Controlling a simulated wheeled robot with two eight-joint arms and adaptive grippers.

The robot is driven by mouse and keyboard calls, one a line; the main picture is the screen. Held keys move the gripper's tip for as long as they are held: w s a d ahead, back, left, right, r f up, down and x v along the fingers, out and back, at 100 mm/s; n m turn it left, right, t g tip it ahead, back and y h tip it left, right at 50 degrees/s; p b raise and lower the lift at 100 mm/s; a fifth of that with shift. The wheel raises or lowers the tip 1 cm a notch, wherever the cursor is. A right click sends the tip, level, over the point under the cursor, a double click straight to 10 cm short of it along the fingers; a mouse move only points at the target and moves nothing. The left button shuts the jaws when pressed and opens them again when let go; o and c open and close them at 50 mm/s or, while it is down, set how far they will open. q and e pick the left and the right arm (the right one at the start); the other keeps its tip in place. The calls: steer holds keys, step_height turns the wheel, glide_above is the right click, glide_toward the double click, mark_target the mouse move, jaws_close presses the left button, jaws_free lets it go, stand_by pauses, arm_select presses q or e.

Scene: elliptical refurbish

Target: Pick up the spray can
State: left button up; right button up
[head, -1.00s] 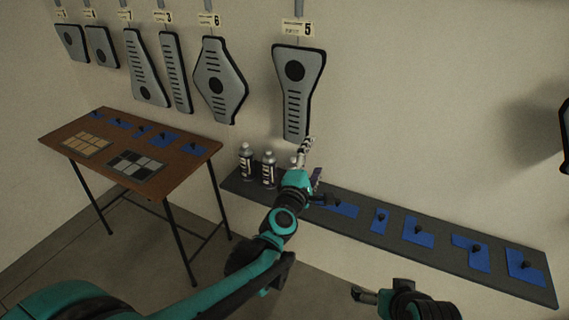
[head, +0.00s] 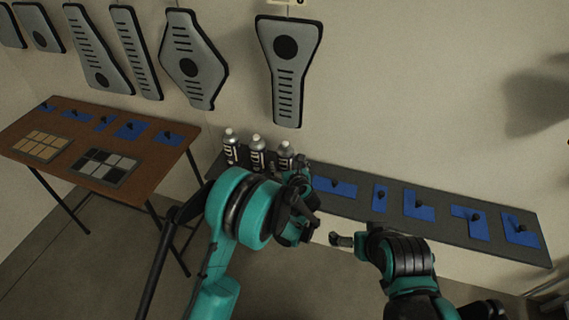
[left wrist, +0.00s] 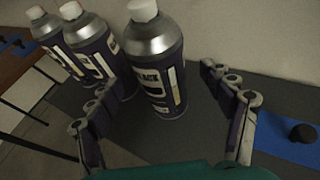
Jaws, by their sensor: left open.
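Three spray cans with white caps and dark labelled bodies stand upright in a row on the dark shelf (head: 455,230). In the head view they are the left can (head: 230,147), the middle can (head: 257,152) and the right can (head: 285,154). In the left wrist view the nearest can (left wrist: 157,62) stands just ahead of my open fingers; the other cans (left wrist: 92,48) are to its left. My left gripper (left wrist: 170,120) is open and empty, its fingers short of the nearest can. My right gripper (head: 350,238) is in front of the shelf; its jaw state is unclear.
Blue pads with black knobs (head: 417,205) lie along the shelf to the right of the cans. A brown table (head: 75,125) with pads and tile trays stands at left. Grey panels (head: 287,75) hang on the wall above.

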arm_select(q)
steer(key=b+x, duration=0.1)
steer(key=x, duration=0.3)
steer(key=shift+w+f, duration=0.15)
steer(key=shift+w, duration=0.05)
steer(key=c, duration=1.4)
steer(key=shift+r, duration=0.3)
